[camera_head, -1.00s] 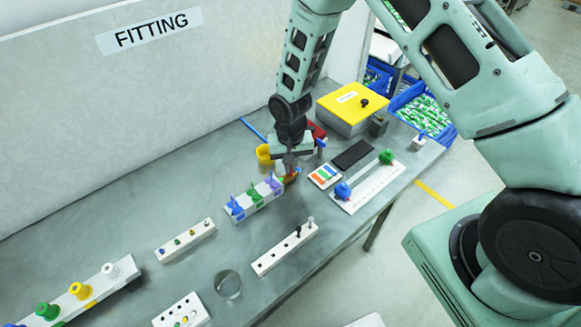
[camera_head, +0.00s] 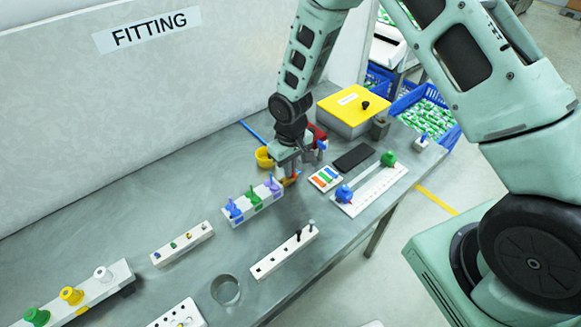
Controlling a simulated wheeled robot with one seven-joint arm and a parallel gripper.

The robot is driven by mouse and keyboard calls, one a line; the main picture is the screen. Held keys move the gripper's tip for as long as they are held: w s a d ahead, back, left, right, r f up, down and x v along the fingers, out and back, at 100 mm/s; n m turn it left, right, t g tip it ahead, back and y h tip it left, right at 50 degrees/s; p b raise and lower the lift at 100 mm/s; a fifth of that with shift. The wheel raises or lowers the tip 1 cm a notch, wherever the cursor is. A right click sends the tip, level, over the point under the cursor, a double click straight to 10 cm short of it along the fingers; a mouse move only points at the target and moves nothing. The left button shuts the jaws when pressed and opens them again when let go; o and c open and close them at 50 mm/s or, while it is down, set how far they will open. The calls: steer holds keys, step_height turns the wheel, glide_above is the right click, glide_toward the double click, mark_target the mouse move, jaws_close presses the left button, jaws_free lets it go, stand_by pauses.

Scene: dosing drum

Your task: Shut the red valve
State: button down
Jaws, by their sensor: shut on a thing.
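A white valve block (camera_head: 240,219) stands mid-table with blue (camera_head: 234,208), green (camera_head: 253,198) and purple (camera_head: 272,187) valves in a row, each with an upright handle. At its right end, a small orange-red part (camera_head: 290,181), which looks like the red valve, shows beneath my gripper (camera_head: 289,173). My gripper points down and is shut on this part. The fingers and wrist hide most of it, so I cannot tell how its handle is turned.
A red object (camera_head: 317,132) and a yellow cup (camera_head: 264,157) stand close behind the gripper. A yellow-lidded box (camera_head: 352,106) is further back. A colour-striped card (camera_head: 325,179) and a white slide board (camera_head: 372,188) lie to the right.

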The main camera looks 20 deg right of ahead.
stand_by(0.3)
steer(key=c, duration=1.6)
jaws_free()
steer(key=shift+r, duration=0.15)
step_height(320, 180, up, 17)
steer(key=b, duration=0.3)
steer(key=shift+r, duration=0.1)
